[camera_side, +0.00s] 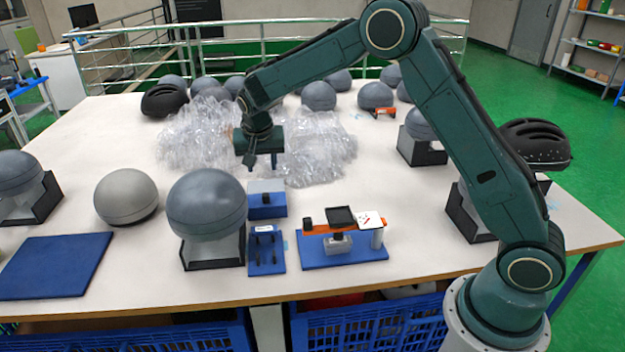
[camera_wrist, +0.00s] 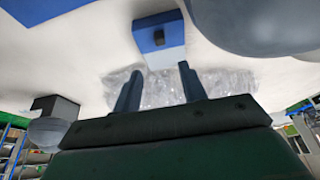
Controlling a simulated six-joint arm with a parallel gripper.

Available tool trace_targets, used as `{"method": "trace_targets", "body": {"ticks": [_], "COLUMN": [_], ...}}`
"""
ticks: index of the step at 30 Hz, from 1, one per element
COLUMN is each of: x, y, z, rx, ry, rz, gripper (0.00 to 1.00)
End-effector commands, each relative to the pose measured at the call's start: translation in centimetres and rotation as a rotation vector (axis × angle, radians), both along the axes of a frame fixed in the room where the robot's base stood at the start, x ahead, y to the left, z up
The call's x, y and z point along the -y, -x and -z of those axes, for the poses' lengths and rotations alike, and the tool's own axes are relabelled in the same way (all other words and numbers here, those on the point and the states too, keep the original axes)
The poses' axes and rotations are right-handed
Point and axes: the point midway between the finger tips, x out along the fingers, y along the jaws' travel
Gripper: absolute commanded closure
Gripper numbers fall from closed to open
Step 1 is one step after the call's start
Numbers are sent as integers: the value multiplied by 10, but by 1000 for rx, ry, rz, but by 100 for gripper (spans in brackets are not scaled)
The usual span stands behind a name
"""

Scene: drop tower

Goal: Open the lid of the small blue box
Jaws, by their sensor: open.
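The small blue box (camera_side: 267,211) stands on the white table, left of the middle in the side view, with a pale grey top (camera_side: 266,186) and a dark knob (camera_side: 266,198) at its front. The top looks closed. The box also shows at the top of the wrist view (camera_wrist: 150,37), beyond the fingertips. My gripper (camera_side: 262,166) is above and behind the box in the side view, pointing down, apart from it. Its two fingers (camera_wrist: 160,82) are spread with nothing between them.
A large grey dome (camera_side: 207,203) stands close left of the box. A blue tray with dark items (camera_side: 266,266) lies in front of it, and a blue board with an orange-and-black device (camera_side: 343,258) to the right. Crumpled clear plastic (camera_side: 320,155) lies behind.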

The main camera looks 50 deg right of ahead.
Motion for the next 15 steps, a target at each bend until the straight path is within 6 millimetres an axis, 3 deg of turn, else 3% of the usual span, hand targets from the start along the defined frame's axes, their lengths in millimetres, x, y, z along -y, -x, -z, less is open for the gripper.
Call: {"method": "trace_targets", "body": {"ticks": [8, 15], "x": [1, 7], "y": [-1, -6], "z": [4, 22], "rx": [0, -2], "ry": [0, 0], "rz": [0, 2], "gripper": [58, 58]}}
